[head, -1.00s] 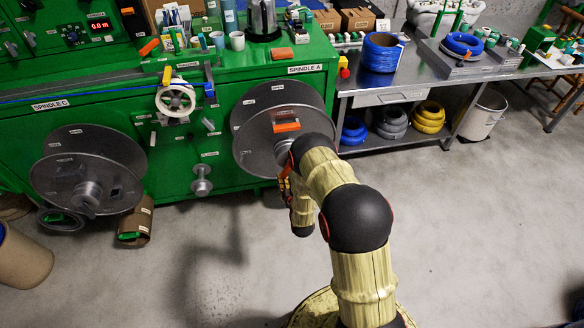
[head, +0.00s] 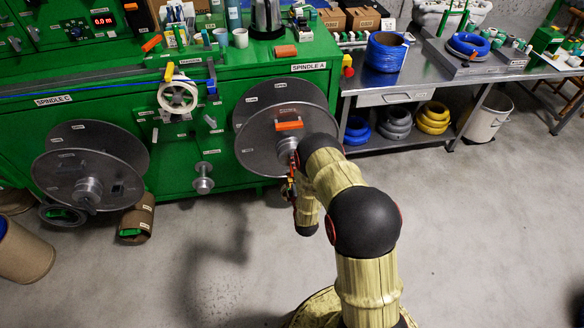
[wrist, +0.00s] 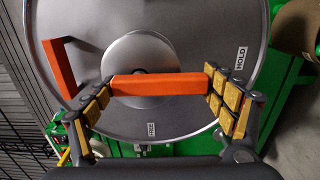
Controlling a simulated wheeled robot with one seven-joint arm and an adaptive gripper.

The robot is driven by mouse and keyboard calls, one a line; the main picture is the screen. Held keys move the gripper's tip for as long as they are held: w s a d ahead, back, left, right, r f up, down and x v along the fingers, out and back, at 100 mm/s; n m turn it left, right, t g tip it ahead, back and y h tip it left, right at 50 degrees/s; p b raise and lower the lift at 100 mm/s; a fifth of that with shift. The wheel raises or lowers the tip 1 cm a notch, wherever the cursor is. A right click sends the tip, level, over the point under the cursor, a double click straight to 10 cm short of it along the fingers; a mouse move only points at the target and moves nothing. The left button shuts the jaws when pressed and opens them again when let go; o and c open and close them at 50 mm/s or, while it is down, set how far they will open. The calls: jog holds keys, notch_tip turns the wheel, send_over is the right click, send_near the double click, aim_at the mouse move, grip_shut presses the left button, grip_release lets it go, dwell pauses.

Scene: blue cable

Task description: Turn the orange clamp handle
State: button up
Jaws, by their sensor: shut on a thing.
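The orange clamp handle (wrist: 160,84) is a straight bar across the grey hub of a large grey spool disc, lying level in the wrist view. My gripper (wrist: 159,88) is shut on it, with the yellow-padded fingers at its two ends. A HOLD label (wrist: 240,57) is on the disc to the right of the handle, and a FREE label (wrist: 151,130) is below it. In the head view, my gripper is at the disc's (head: 258,150) lower right, mostly hidden by my arm.
A second orange bar (wrist: 60,68) stands out from the disc at the left; it also shows in the head view (head: 289,126). The green cabinet (head: 225,150) is behind. A metal bench (head: 400,95) is to the right. The floor in front is open.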

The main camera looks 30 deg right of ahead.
jog(key=o, duration=1.5)
jog(key=shift+o, duration=0.6)
jog(key=v, duration=1.2)
